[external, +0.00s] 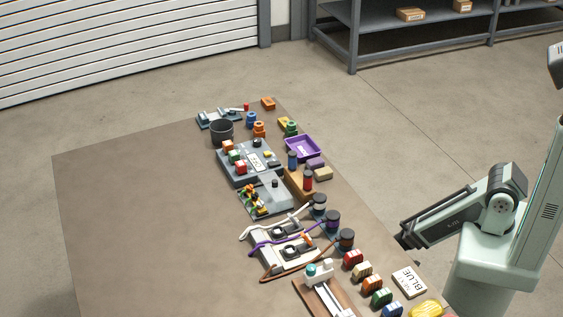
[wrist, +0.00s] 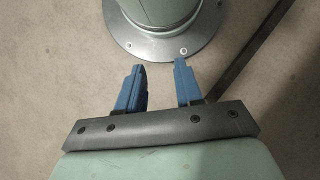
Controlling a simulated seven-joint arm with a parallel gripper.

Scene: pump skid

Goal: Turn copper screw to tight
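Three cables, white (external: 285,218), purple (external: 290,241) and copper-brown (external: 300,269), run over a pale block (external: 268,246) to three dark-topped round posts on the right. The copper-brown cable leads toward the nearest post (external: 346,236). I cannot make out a copper screw for certain, nor whether it is tight. My gripper (wrist: 160,66) is open in the wrist view, its two blue fingers apart with nothing between them. It points at the floor and my own base, away from the table things. In the external view my arm is folded right of the table, and the fingers cannot be made out.
Several coloured blocks (external: 372,284) and a card marked BLUE (external: 408,282) lie along the table's right edge. A purple tray (external: 302,148), grey panels and a dark cup (external: 221,131) stand farther back. The table's left half (external: 140,220) is bare.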

